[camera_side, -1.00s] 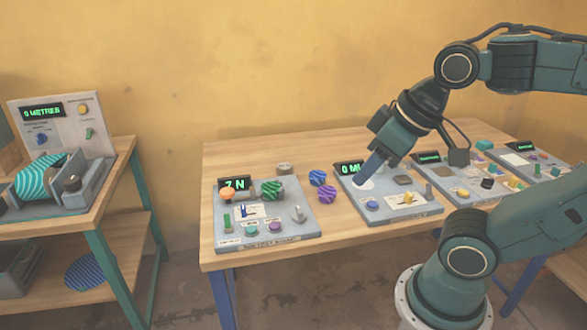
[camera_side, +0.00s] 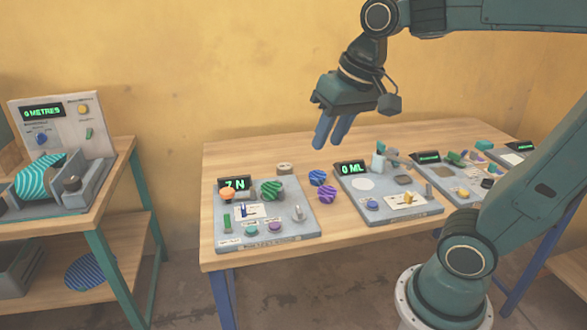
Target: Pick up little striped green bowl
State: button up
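A small green striped object (camera_side: 272,190), which looks like the little bowl, sits on the grey panel with the "7 N" display (camera_side: 235,184). It is near the panel's back right. My gripper (camera_side: 328,146) hangs in the air above the table, up and to the right of the green object and apart from it. Its two blue fingers point down with a gap between them, and nothing shows between them.
A blue striped piece (camera_side: 318,177) and a purple striped piece (camera_side: 327,194) lie right of the first panel on the wooden table (camera_side: 222,160). The "0 ML" panel (camera_side: 425,210) and further panels stand to the right. A separate bench on the left holds a larger teal striped object (camera_side: 40,177).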

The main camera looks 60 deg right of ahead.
jog(key=w+d+m+g, duration=0.25)
jog(key=w+m, duration=0.25)
jog(key=w, duration=0.6)
jog(key=m+g+y, duration=0.1)
jog(key=m+g, duration=0.3)
jog(key=m, duration=0.9)
send_near(267, 183)
jog(key=x, duration=0.2)
jog(key=shift+x, duration=3.6)
grip_shut()
